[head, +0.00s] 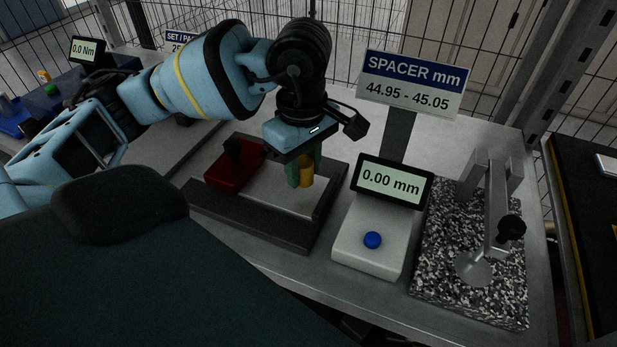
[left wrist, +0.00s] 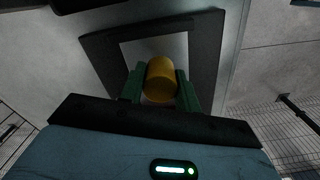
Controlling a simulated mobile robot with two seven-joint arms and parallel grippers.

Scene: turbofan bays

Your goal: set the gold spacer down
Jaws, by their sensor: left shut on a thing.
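The gold spacer (head: 306,173) is a short yellow cylinder. It is held upright between the green fingers of my left gripper (head: 304,172), which is shut on it. In the head view it shows over a bright metal plate (head: 285,193) set in a dark frame. I cannot tell whether its lower end touches the plate. In the left wrist view the spacer (left wrist: 160,79) sits between both green fingers (left wrist: 160,88), with the framed plate behind it. My right gripper is in neither view.
A red block (head: 232,168) with a black knob stands at the plate's left. A readout (head: 391,182) showing 0.00 mm, on a white box with a blue button (head: 372,240), stands to the right. Beyond it is a speckled granite base (head: 440,270) with a metal gauge. A spacer sign (head: 412,84) stands behind.

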